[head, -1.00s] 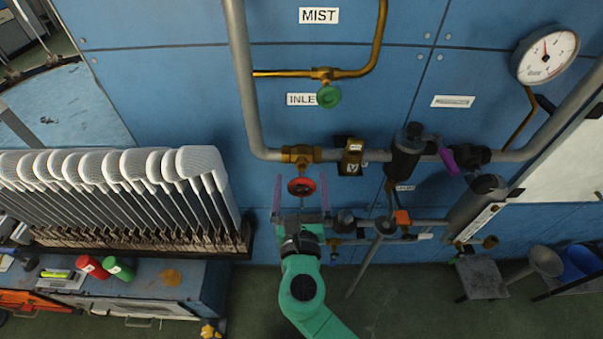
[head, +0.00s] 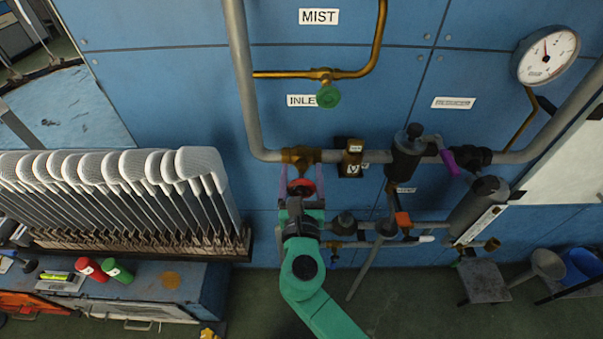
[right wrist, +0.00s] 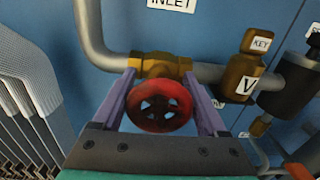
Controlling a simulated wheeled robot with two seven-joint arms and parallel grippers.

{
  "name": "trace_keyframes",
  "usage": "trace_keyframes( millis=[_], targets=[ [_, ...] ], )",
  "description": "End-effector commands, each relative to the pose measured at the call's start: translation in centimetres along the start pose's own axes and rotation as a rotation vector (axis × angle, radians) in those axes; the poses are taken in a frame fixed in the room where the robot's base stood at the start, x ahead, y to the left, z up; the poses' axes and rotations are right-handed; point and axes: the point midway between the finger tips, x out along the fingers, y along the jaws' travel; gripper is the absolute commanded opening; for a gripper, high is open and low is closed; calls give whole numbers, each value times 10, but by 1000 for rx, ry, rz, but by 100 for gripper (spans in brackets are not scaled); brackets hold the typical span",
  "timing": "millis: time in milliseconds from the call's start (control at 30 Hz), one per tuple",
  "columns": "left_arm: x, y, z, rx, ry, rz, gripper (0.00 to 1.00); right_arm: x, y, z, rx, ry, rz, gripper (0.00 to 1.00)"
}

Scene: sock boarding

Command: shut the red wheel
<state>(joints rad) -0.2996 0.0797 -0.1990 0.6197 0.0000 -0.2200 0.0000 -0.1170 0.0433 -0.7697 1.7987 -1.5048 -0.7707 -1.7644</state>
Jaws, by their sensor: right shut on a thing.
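The red wheel (head: 301,188) sits on a brass valve (head: 299,155) in the grey pipe, below the INLET label. In the right wrist view the red wheel (right wrist: 159,105) lies between the two purple fingers, with the brass valve body (right wrist: 160,66) just behind it. My right gripper (head: 301,176) reaches up from below on its green arm and is shut on the wheel, one finger at each side of the rim. In the head view the gripper hides the lower part of the wheel. My left gripper is not in view.
A green wheel (head: 328,96) is on the thinner brass pipe above. A brass block marked V (head: 351,158) and a dark fitting (head: 406,153) sit to the right on the grey pipe. A rack of white sock boards (head: 105,168) stands at left.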

Motion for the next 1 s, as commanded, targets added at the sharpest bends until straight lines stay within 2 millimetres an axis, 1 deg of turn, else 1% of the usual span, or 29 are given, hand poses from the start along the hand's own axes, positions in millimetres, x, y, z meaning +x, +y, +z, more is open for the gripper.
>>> trace_keyframes(
  millis=[167, 700, 1000],
  targets=[
    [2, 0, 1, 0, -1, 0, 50, 0, 0, -1, 86, 1, 2, 20],
    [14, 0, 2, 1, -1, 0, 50, 0, -2, -3, 466, 3, 0, 20],
    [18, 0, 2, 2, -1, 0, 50, 0, -2, -3, 569, 3, 0, 20]
  ],
)
